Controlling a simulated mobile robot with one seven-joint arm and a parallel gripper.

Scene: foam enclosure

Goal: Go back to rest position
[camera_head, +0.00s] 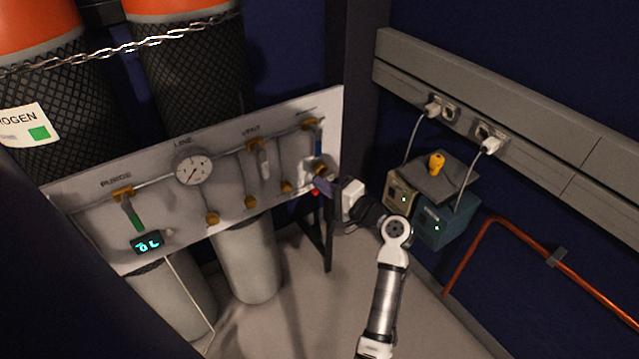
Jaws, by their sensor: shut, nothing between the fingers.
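My arm reaches up from the bottom of the head view. My gripper (322,185) is at the right end of the grey valve panel (85,222), close to a brass fitting (319,170) and a small red part (315,192). The gripper is shut with nothing held. The fingertips are small and dark here, and I cannot tell whether they touch the panel's parts.
The panel carries a round gauge (193,170), a green-handled valve (132,212) and a lit display (148,243). Tall cylinders (190,70) stand behind a chain (150,40). Two boxes (446,222) and a copper pipe (470,255) are right. Floor (290,325) shows below.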

